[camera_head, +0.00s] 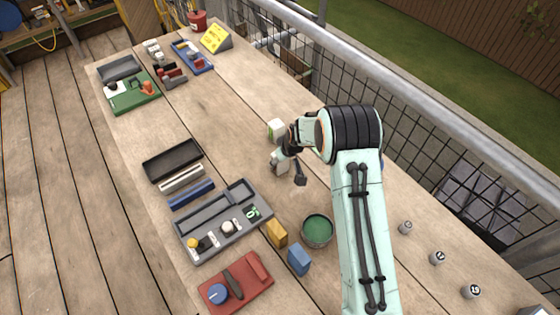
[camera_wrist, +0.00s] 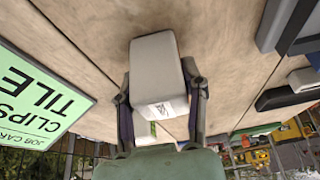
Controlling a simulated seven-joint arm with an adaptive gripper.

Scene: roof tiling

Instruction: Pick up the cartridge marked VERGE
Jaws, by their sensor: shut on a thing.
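My gripper (camera_wrist: 159,84) is shut on a light grey block-shaped cartridge (camera_wrist: 152,58), with one finger on each side in the wrist view. Dark print shows on the cartridge's near end, but it is too small to read, so I cannot tell whether it says VERGE. In the head view my gripper (camera_head: 286,158) is over the middle of the wooden table, and the grey cartridge (camera_head: 280,167) shows partly at its fingers. I cannot tell whether the cartridge touches the table. A yellow block (camera_head: 277,233) and a blue block (camera_head: 299,260) stand beside the grey tray.
The grey tray (camera_head: 214,247) with small parts lies left of my arm. A green-topped round tin (camera_head: 317,229) stands close to the arm. A green job card (camera_wrist: 40,92) stands near the gripper. Several small cylinders (camera_head: 438,258) stand at right.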

